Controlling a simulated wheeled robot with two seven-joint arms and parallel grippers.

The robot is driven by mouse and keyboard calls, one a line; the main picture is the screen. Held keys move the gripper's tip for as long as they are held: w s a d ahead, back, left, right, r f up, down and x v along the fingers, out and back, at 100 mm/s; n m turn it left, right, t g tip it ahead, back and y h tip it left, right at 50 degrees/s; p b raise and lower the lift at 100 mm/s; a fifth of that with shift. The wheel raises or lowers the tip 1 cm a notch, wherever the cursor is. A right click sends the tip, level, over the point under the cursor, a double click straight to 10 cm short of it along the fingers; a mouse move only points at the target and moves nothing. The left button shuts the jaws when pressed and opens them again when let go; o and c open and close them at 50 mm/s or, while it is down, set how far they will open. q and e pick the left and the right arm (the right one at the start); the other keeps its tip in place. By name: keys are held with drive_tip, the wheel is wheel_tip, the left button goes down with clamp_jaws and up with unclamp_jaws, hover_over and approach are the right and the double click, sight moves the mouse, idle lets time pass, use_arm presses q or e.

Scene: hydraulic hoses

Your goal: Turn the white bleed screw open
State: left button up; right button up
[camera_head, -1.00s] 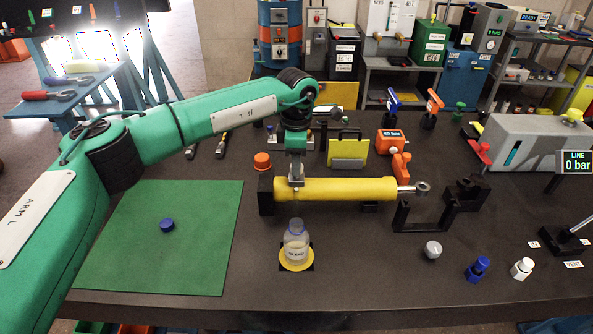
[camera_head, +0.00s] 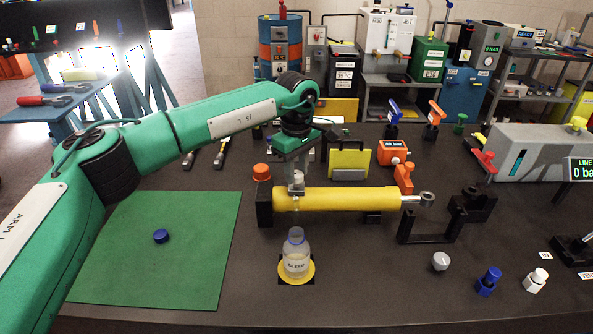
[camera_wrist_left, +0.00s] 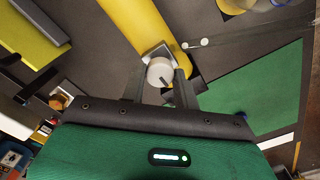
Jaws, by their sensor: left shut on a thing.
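The white bleed screw (camera_head: 298,178) stands on top of the yellow cylinder (camera_head: 345,199) near its left end. In the left wrist view the screw (camera_wrist_left: 160,72) is a round white knob with a dark mark, between the two fingers. My left gripper (camera_head: 297,183) comes down from above and is shut on the screw; its fingertips also show in the left wrist view (camera_wrist_left: 163,88). A clear bottle labelled BLEED (camera_head: 296,258) with a blue neck stands on a yellow disc in front of the cylinder. My right gripper is not in view.
A green mat (camera_head: 200,275) with a blue cap (camera_head: 161,236) lies at left. An orange cap (camera_head: 262,172) stands behind the cylinder's left end. A black bracket (camera_head: 425,237) is at right. Grey, blue and white knobs sit at front right. A display there reads LINE, partly cut off.

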sight(297, 173)
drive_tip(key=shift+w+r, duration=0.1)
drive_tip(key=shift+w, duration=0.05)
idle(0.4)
use_arm(q)
drive_tip(key=o, duration=1)
drive_tip(key=shift+c, duration=0.2)
drive_tip(key=shift+r, duration=0.1)
drive_tip(key=shift+r, duration=0.25)
wheel_tip(297, 173, up, 13)
drive_tip(key=b, duration=0.1)
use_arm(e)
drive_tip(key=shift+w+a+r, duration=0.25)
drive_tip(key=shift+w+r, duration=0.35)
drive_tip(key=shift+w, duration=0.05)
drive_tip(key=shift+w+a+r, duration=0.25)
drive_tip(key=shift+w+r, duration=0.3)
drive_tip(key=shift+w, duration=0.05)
